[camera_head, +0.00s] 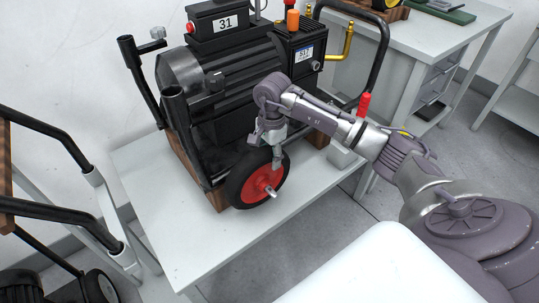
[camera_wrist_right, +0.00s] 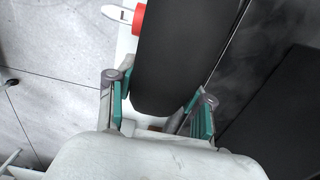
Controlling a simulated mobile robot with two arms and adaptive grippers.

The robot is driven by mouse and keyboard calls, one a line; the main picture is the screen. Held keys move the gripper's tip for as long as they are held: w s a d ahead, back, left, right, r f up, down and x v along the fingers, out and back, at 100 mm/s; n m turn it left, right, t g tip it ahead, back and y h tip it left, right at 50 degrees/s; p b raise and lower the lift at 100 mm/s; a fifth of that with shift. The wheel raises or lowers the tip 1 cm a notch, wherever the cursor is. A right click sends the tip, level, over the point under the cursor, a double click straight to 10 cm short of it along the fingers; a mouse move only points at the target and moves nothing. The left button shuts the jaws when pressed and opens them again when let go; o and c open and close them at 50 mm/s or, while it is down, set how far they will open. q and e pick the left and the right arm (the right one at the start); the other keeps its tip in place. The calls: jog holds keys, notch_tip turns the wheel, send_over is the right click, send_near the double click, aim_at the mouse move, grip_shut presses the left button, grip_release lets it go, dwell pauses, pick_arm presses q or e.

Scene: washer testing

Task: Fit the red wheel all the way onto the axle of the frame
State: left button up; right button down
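The red wheel (camera_head: 261,182) has a red hub and a black tyre. It stands upright at the near lower corner of the black machine's frame (camera_head: 207,178). The pale tip of the axle (camera_head: 272,191) sticks out through the hub. It also shows in the right wrist view (camera_wrist_right: 116,13), beside the red hub (camera_wrist_right: 139,19). My right gripper (camera_head: 274,160) comes from above onto the tyre top. In the right wrist view, its teal-padded fingers (camera_wrist_right: 158,95) close on both sides of the black tyre (camera_wrist_right: 170,60). The wheel's inner face is hidden. My left gripper is not in view.
The machine stands on a white table (camera_head: 165,235) with clear surface at the front left. A red-tipped handle (camera_head: 364,103) stands near my right arm. Another table (camera_head: 455,32) is at the back right. Black-handled equipment (camera_head: 60,215) is at the left.

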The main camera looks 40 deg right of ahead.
jog(key=shift+c, duration=2.3)
grip_release()
jog(key=shift+r, duration=0.15)
jog(key=shift+o, duration=0.5)
jog(key=r, duration=1.2)
jog(key=shift+d, duration=0.25)
jog(key=shift+f, duration=0.1)
